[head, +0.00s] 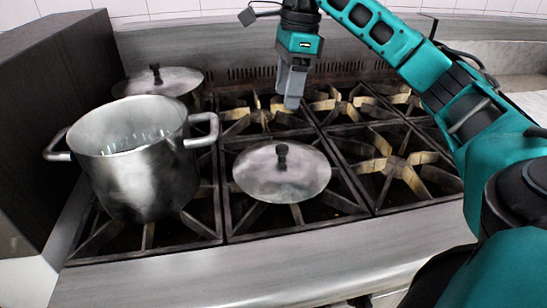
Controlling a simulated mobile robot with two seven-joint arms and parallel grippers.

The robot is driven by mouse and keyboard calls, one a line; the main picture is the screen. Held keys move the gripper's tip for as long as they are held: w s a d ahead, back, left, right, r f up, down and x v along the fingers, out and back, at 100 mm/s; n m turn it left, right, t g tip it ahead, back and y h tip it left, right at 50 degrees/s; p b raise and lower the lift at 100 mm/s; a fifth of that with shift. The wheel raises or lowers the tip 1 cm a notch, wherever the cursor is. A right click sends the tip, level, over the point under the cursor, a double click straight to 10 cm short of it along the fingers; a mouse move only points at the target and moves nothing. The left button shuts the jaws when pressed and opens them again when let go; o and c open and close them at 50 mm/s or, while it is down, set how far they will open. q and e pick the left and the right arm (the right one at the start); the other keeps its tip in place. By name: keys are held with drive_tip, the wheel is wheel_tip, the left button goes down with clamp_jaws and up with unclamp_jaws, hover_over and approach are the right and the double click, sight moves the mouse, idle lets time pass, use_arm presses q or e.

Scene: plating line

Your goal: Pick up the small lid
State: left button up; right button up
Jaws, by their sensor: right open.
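A steel lid (270,182) with a black knob lies on the front middle burner grate of the stove. A second steel lid (165,80) with a black knob sits on a pot at the back left, partly hidden by the large pot. My right gripper (291,98) hangs pointing down above the back grates, behind and above the front lid's knob. It is open, holds nothing and is apart from the lid. My left gripper is not in view.
A large open steel pot (140,175) with two side handles stands on the front left burner. A dark block (45,120) borders the stove on the left. The right burners (395,165) are bare.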

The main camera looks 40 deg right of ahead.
drive_tip(key=b, duration=0.2)
hover_over(282, 147)
drive_tip(key=f, duration=0.6)
drive_tip(key=shift+d+f, duration=0.3)
drive_tip(key=shift+d, duration=0.1)
drive_tip(key=shift+a+f+b, duration=0.15)
drive_tip(key=shift+f+b, duration=0.05)
drive_tip(key=shift+f, duration=1.25)
drive_tip(key=shift+a+f+b, duration=0.1)
drive_tip(key=shift+f+b, duration=0.05)
drive_tip(key=shift+f, duration=1.3)
drive_tip(key=shift+c, duration=0.2)
drive_tip(key=c, duration=1)
clamp_jaws()
